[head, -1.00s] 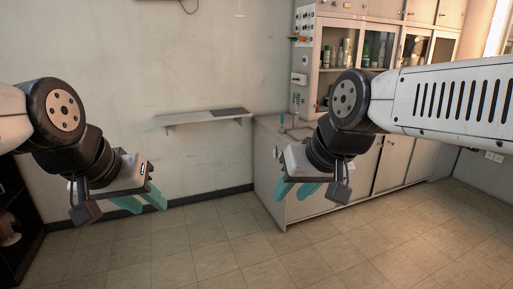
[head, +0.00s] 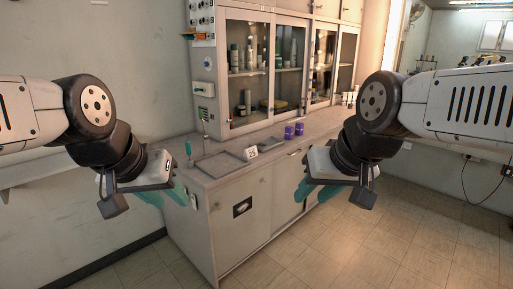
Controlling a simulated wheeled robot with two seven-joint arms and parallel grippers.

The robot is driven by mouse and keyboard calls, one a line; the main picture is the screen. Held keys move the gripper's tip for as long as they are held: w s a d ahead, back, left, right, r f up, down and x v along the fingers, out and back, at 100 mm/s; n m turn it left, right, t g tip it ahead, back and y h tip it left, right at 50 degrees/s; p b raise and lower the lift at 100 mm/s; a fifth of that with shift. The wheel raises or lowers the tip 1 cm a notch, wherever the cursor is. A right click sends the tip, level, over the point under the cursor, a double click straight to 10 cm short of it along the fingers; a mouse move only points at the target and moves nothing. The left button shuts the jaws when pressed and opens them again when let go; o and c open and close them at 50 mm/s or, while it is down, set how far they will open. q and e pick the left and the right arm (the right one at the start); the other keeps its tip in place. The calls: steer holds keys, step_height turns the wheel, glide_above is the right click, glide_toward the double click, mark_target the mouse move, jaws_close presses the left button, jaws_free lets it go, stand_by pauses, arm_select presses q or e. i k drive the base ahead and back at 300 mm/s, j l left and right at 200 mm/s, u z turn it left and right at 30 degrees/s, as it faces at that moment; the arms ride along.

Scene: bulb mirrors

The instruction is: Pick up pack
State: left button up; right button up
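Two small purple packs, a left one (head: 289,132) and a right one (head: 299,129), stand side by side on the grey counter (head: 223,165) below the glass-door cabinet. I cannot tell which of them is the task's pack. My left gripper (head: 163,196) is in front of the counter's left end, with its teal fingers apart and nothing between them. My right gripper (head: 313,193) is in front of the counter's doors, also open and empty. Both grippers are well short of the packs.
A grey tray (head: 218,165) and a small white block with a number (head: 251,153) lie on the counter's near end. A green-handled tool (head: 188,148) stands at its left edge. Tiled floor (head: 370,250) is clear at the right.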

mark_target(299, 127)
steer(key=i+l, duration=0.35)
steer(key=l, duration=0.2)
steer(key=i+l+z, duration=0.1)
steer(key=i+l, duration=0.2)
steer(key=l, duration=0.25)
steer(key=i+l, duration=0.4)
steer(key=i, duration=0.45)
steer(key=i+l+u, duration=0.15)
steer(key=i, duration=0.35)
steer(key=i+l, duration=0.1)
steer(key=i, duration=0.35)
steer(key=i+l+u, duration=0.15)
steer(key=i, duration=0.3)
steer(key=i+l, duration=0.15)
steer(key=i, duration=0.35)
steer(key=j+u, duration=0.05)
